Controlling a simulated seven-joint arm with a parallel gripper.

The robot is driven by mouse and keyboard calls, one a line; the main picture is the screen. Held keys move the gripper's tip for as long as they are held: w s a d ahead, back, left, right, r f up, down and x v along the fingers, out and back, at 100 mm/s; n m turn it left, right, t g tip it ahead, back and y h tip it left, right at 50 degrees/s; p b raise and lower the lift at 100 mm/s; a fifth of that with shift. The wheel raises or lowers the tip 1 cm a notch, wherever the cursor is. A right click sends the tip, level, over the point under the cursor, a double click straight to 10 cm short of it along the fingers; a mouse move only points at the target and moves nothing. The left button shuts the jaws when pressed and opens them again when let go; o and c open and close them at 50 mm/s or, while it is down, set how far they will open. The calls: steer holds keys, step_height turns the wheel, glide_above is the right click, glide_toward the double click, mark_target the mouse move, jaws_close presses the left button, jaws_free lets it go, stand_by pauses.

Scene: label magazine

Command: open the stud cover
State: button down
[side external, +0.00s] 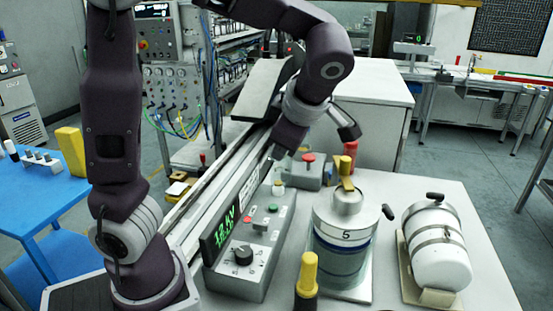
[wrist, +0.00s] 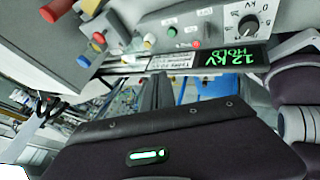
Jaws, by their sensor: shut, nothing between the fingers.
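No part is clearly recognisable as the stud cover; I cannot tell which one it is. A grey console (side external: 240,272) with a green-lit display (side external: 226,222), a black knob (side external: 243,255) and small buttons stands at the table's left side. A small grey box (side external: 313,178) with a red knob (side external: 308,157) stands behind it. My gripper (side external: 268,157) is shut and empty above the console's far end, its tips partly unclear. In the wrist view its dark fingers (wrist: 157,92) are together, pointing toward the console's label strip (wrist: 171,62).
A white tank (side external: 439,258) lies on a cradle farther right. A yellow-topped black post (side external: 307,276) stands in front. A long metal rail (side external: 208,192) runs behind the console.

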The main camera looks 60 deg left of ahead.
mark_target(281, 164)
steer(key=w+a+f, duration=0.3)
steer(key=a+f, duration=0.4)
steer(key=shift+w+a, duration=0.2)
steer(key=shift+a, duration=0.15)
steer(key=w+a+r+g+h, duration=0.1)
steer(key=h, duration=0.1)
steer(key=w+a+r+m+g+h, duration=0.1)
steer(key=w+a+g, duration=0.1)
steer(key=shift+w+a+g+h, duration=0.1)
steer(key=shift+a+g+h, duration=0.05)
steer(key=shift+g+h, duration=0.2)
steer(key=shift+w+a+r+h, duration=0.1)
steer(key=shift+w+a+h, duration=0.05)
steer(key=shift+w+h, duration=0.1)
steer(key=shift+w+a+r, duration=0.1)
steer(key=shift+w+a, duration=0.55)
steer(key=shift+a, duration=0.05)
